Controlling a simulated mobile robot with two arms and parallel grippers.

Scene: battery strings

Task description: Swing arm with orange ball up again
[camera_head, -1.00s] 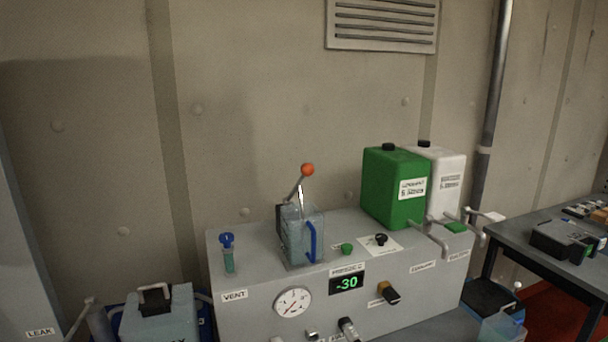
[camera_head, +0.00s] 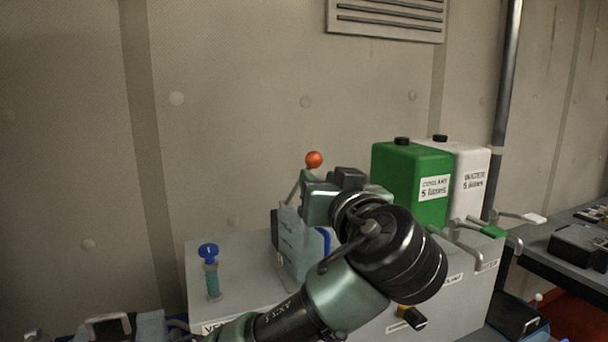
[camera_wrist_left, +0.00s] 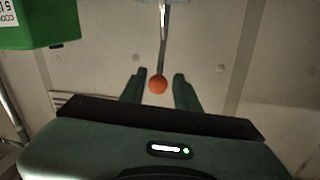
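My left gripper (camera_head: 311,182) is just below and in front of the ball, hiding part of the arm and box. In the left wrist view the ball (camera_wrist_left: 158,85) shows between the two spread fingertips (camera_wrist_left: 158,76), with a gap on each side; depth is hard to tell. The left gripper is open. My right gripper is out of view.
The green canister (camera_head: 405,185) and white canister (camera_head: 472,180) stand right of the gripper. A blue-topped vent tube (camera_head: 210,270) stands at the left. Bent pipes with valve handles (camera_head: 468,240) stick out at the right. The wall is behind.

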